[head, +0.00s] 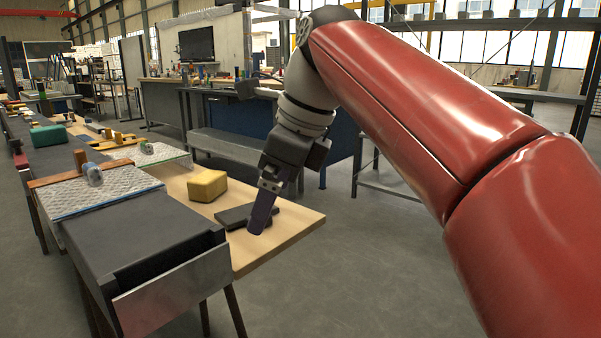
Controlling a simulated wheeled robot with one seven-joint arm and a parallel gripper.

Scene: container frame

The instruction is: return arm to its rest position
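My red arm (430,110) reaches in from the right and bends down at a grey wrist (305,105). My gripper (260,222) points down at the right end of a light wooden table (300,222). Its dark purplish finger end overlaps a flat black object (236,216) on the table. I cannot tell whether it touches that object or hovers above it. Only one finger shape shows clearly, so the opening between the fingers is hidden.
A yellow block (207,186) lies left of my gripper. A dark grey bench with a metal end plate (170,292) stands in front. A patterned panel (95,190) and a green block (48,135) are farther left. The floor (370,270) at right is open.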

